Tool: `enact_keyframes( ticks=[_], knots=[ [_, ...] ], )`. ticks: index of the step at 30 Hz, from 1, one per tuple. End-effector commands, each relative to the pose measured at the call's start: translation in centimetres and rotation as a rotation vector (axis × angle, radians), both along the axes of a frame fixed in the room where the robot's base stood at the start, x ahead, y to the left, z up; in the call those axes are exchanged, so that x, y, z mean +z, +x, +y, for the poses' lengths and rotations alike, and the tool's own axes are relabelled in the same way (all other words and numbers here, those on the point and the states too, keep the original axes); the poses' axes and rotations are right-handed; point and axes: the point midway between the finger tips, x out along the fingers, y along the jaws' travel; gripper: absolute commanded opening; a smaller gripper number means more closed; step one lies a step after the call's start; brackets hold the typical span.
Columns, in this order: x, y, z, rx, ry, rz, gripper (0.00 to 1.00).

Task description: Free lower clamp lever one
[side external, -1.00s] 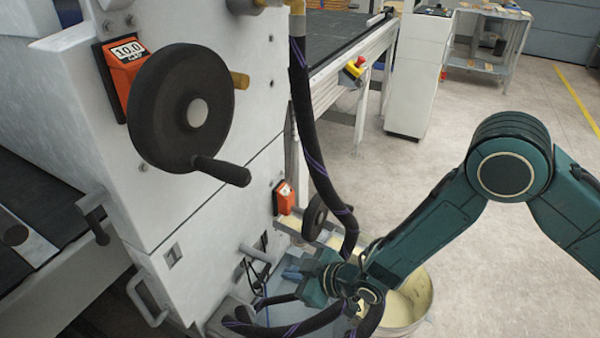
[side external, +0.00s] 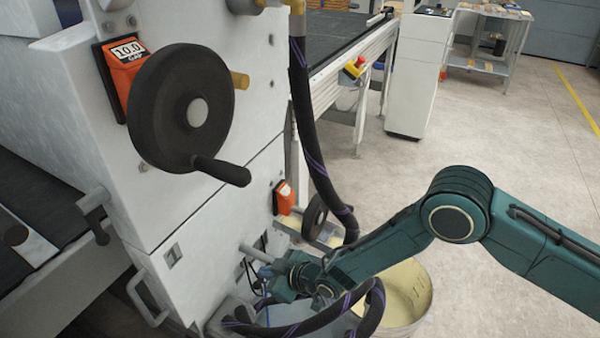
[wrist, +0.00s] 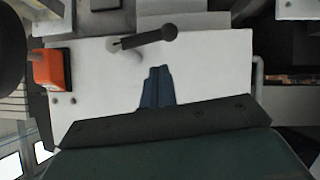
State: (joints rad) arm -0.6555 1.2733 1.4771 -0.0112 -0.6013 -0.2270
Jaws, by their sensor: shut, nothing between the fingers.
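A dark lever-like bar with a rounded knob end (wrist: 145,39) stands out from the white machine panel in the wrist view, just beyond my fingertips. I take it for the lower clamp lever, but no label shows. In the side view, a grey rod (side external: 254,253) sticks out low on the panel; I cannot tell if it is the same part. My gripper (wrist: 158,70) shows two blue fingers shut together and empty, apart from the bar. In the side view my gripper (side external: 265,271) is close to the lower panel, partly hidden by its own wrist and the hoses.
An orange gauge (side external: 284,198) and small black handwheel (side external: 315,217) sit beside the work area; the gauge also shows in the wrist view (wrist: 50,69). A large handwheel (side external: 181,108) is above. A bucket (side external: 408,295) stands below my arm. Open floor lies right.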

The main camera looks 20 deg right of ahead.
Motion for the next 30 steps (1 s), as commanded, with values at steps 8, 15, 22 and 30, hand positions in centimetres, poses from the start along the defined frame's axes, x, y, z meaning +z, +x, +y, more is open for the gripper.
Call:
enact_keyframes(
  ticks=[8,15,22,30],
  knots=[
    [-2.3,0.6,0.0,-0.001,0.000,0.000,0.00],
    [-2.9,0.8,0.0,-0.001,0.000,0.000,0.00],
    [-2.8,0.8,0.0,-0.001,0.000,0.000,0.00],
    [-3.0,0.7,0.0,-0.001,-0.012,-0.012,0.00]
  ],
)
